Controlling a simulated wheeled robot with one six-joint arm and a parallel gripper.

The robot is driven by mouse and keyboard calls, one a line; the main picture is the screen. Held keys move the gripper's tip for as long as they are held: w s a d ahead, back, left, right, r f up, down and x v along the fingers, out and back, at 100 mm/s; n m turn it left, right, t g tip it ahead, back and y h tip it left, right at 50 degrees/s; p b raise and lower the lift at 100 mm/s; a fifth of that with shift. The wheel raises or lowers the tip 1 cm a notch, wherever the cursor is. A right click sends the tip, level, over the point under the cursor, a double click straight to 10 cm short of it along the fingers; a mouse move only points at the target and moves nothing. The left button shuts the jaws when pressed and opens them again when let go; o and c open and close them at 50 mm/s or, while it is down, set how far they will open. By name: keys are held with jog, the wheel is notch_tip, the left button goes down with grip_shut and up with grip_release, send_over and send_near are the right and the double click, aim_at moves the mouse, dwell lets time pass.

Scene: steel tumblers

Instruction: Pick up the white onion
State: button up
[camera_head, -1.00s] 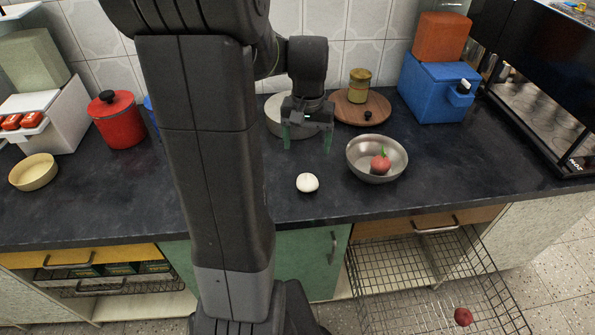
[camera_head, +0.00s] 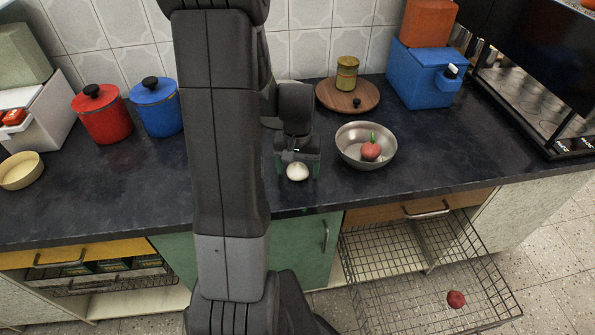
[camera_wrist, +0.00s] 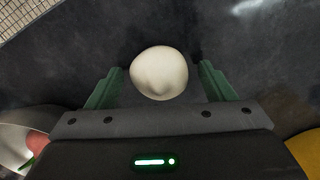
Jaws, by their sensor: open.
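The white onion (camera_head: 297,172) sits on the dark countertop near its front edge. My gripper (camera_head: 298,174) is open, with its green fingers low over the counter at the onion. In the wrist view the onion (camera_wrist: 159,73) lies ahead of and between the two green fingertips of my gripper (camera_wrist: 161,76), with a gap on each side. I cannot tell whether the fingers touch the counter.
A steel bowl (camera_head: 348,155) holding a red fruit (camera_head: 370,151) stands just right of the onion. A round wooden board (camera_head: 328,98) with a jar is behind it. A wire basket (camera_head: 400,290) with a red item sits below the counter. The counter's front edge is close.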

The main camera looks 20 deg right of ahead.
jog(key=shift+f, duration=0.1)
jog(key=shift+c, duration=0.5)
jog(key=c, duration=1)
